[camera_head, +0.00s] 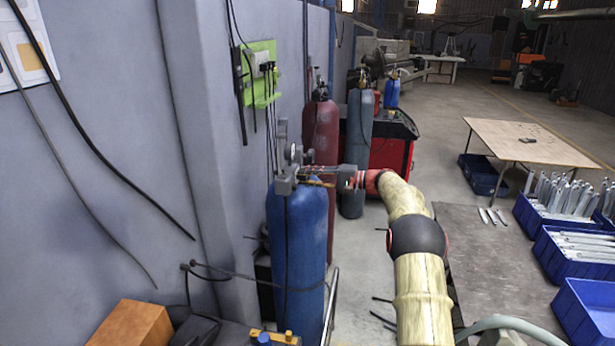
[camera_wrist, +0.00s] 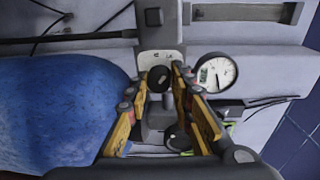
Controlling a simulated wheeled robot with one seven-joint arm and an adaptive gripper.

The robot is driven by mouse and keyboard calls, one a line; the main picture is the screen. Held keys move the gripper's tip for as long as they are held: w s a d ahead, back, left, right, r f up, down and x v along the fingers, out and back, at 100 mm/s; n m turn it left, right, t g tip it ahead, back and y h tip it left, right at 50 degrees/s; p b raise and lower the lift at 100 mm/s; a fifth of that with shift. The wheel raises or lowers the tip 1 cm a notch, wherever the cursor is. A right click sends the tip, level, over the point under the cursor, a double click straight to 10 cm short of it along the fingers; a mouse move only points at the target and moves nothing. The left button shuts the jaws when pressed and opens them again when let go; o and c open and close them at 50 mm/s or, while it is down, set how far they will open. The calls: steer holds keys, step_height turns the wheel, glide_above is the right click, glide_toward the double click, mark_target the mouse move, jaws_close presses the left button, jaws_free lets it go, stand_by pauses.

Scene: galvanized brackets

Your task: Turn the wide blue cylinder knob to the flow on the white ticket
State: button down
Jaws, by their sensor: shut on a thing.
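The wide blue cylinder (camera_head: 297,245) stands upright against the wall in the head view, and its blue side (camera_wrist: 60,110) fills the left of the wrist view. My gripper (camera_head: 300,178) reaches in from the right at the cylinder's top. In the wrist view its orange-padded fingers (camera_wrist: 160,76) are closed around a dark round knob (camera_wrist: 158,79). A whitish plate (camera_wrist: 172,57) with small dark marks, possibly the ticket, sits just above the knob; its writing is too small to read. A round white gauge (camera_wrist: 218,74) is to its right.
A dark red cylinder (camera_head: 321,130) stands close behind the blue one, with a grey cylinder (camera_head: 358,140) beyond. Cables hang along the wall at left. A grey table (camera_head: 490,265) with blue bins (camera_head: 575,255) is at right.

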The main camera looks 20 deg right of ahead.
steer(key=shift+f+m+g+p, duration=0.15)
steer(key=shift+m+g+p, duration=0.25)
steer(key=shift+m+p, duration=2.1)
steer(key=shift+f+m+b, duration=0.1)
steer(key=shift+m+b, duration=0.35)
steer(key=shift+m, duration=0.15)
steer(key=c, duration=1.7)
jaws_free()
steer(key=shift+w+d, duration=0.1)
steer(key=shift+o, duration=0.7)
steer(key=v, duration=1.2)
